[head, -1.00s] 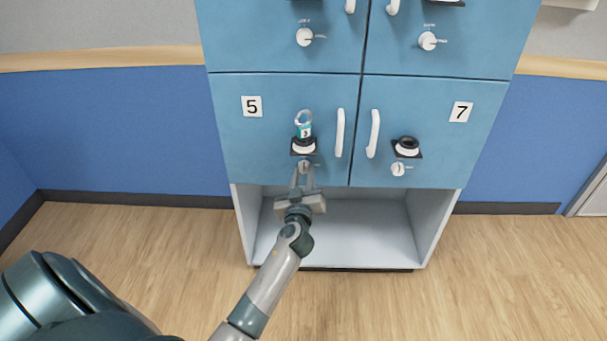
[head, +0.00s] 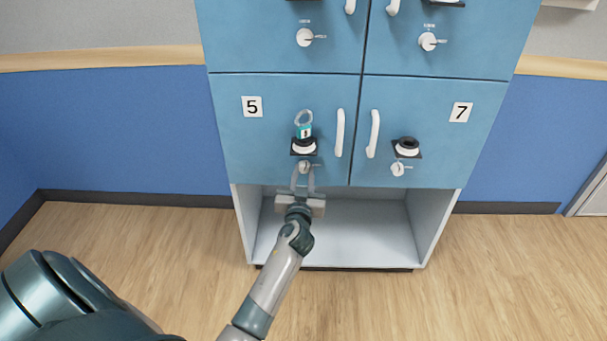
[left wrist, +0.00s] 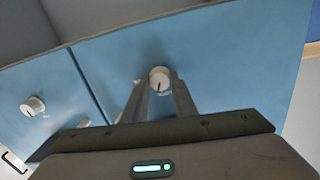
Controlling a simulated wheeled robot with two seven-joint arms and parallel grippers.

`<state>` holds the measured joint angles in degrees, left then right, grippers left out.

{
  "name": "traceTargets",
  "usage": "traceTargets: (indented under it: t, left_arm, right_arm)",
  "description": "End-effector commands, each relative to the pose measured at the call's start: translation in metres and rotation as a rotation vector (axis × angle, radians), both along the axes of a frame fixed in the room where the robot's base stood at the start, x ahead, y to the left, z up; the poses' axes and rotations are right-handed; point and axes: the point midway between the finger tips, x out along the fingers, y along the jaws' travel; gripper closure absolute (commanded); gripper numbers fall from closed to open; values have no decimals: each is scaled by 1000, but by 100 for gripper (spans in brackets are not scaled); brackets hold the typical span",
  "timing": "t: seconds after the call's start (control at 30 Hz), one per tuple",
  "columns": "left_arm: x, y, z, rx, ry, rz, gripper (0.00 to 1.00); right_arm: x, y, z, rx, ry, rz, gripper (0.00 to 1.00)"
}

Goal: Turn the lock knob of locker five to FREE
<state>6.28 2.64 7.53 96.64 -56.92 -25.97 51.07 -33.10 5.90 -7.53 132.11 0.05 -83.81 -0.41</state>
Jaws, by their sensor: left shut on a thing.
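Locker five is the blue door marked 5 (head: 252,106) at the lower left of the cabinet. Its lock knob (head: 305,167) is a small white disc low on the door, below a black-based holder with a teal magnet piece (head: 304,131). My left gripper (head: 304,172) reaches up from below, its fingers on either side of the knob and shut on it. In the left wrist view the knob (left wrist: 159,78) sits between the fingertips, with a dark pointer line on its face. The knob's lettering is too small to read. My right gripper is not in view.
Locker five's white handle (head: 340,132) is right of the knob. Locker seven (head: 461,111) adjoins it, with its own knob (head: 398,169) and black ring holder (head: 407,148). An open white compartment (head: 350,235) lies below the doors. Wooden floor is clear around it.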

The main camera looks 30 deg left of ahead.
Motion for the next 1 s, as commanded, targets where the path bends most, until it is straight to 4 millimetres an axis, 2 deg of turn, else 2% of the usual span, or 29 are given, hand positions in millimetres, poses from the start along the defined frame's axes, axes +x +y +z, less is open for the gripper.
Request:
traceTargets:
  t: [0.1, 0.43, 0.6, 1.0]
  left_arm:
    - [0, 0, 1, 93, 58, 1, 98]
    - [0, 0, 2, 361, 223, 1, 98]
    - [0, 0, 2, 499, 307, 1, 98]
    - [1, -1, 3, 812, 498, -1, 98]
  right_arm:
    - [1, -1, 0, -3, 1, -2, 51]
    - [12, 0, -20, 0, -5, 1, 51]
    - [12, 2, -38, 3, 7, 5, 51]
    - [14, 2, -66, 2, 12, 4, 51]
